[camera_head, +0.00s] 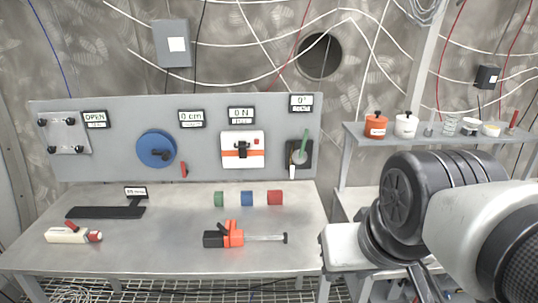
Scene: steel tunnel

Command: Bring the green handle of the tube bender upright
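The tube bender (292,152) is mounted at the right end of the grey upright panel, on a dark square plate. Its green handle (304,144) points up and leans a little to the right. A white part (292,171) hangs below the plate. The sign (301,103) above the bender reads 0°. My arm fills the right foreground, well to the right of the bender. My gripper cannot be made out in this view.
The panel also carries a blue wheel (156,149) and an orange-white switch box (242,149). An orange tool (232,237), coloured rings and a white-red tool (73,236) lie on the steel bench (170,260). A shelf (440,138) with jars stands at right.

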